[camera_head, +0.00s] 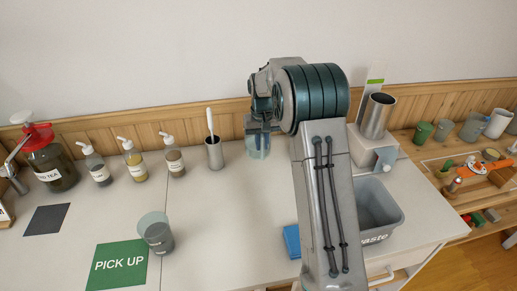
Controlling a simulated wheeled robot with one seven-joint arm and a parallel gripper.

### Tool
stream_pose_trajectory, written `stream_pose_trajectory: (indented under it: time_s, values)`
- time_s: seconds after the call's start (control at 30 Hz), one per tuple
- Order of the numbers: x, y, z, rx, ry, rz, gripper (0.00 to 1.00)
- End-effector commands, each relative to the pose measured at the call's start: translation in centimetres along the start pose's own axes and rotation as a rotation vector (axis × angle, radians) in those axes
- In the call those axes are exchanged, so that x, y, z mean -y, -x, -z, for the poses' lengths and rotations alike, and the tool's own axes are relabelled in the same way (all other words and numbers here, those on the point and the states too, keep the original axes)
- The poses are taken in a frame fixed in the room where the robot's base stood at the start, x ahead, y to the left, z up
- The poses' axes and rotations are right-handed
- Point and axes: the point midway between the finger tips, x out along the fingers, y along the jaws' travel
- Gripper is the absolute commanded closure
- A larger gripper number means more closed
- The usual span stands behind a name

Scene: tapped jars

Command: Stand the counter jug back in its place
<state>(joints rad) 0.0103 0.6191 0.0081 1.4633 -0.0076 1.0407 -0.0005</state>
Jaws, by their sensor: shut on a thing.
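My gripper (260,129) is at the back of the white counter, pointing down, and shut on a pale blue see-through vessel (257,150), which looks like the counter jug. The jug is upright near the wooden back panel, to the right of a metal pot with a white-handled tool. My fingers cover its upper part. I cannot tell whether its base touches the counter. A second see-through cup (155,232) with grey contents stands at the right edge of the green PICK UP mat (118,266).
A red-topped jar (50,165), several pump bottles (134,162) and the metal pot (214,153) line the back left. A dark square mat (46,219) lies at left. A grey waste bin (380,212), a blue cloth (292,241) and a tilted metal cylinder (377,115) are at right. Mid-counter is clear.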

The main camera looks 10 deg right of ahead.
Motion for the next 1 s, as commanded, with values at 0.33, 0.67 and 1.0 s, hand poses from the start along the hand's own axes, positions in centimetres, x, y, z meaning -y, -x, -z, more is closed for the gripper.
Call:
stream_pose_trajectory:
  time_s: [0.33,0.67,1.0]
  values:
    - [0.9,-2.4,1.2,0.001,0.000,-0.001,1.00]
    - [0.8,-4.8,1.2,-0.004,-0.001,-0.001,1.00]
    - [0.8,-5.1,1.1,-0.001,-0.001,-0.001,0.66]
